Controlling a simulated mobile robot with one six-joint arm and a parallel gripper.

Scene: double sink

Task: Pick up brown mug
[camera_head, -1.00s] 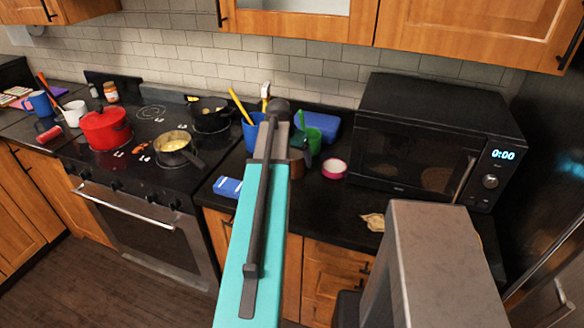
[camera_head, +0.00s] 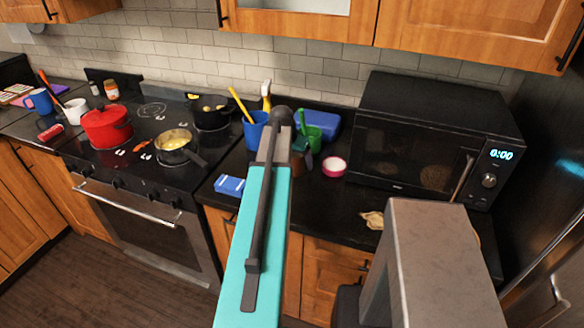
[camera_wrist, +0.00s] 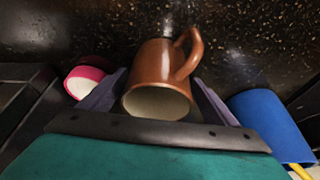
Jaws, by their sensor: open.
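The brown mug (camera_wrist: 158,85) shows in the wrist view with its pale open mouth toward the camera and its handle at the upper right. My gripper (camera_wrist: 160,77) is open, with one finger on each side of the mug. I cannot tell whether either finger touches it.
A blue cup (camera_head: 254,132) with a yellow utensil, a green cup (camera_head: 314,138) and a pink-rimmed white cup (camera_head: 334,166) stand close by. A microwave (camera_head: 420,140) is to the right. A stove with a red pot (camera_head: 106,126) is to the left.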

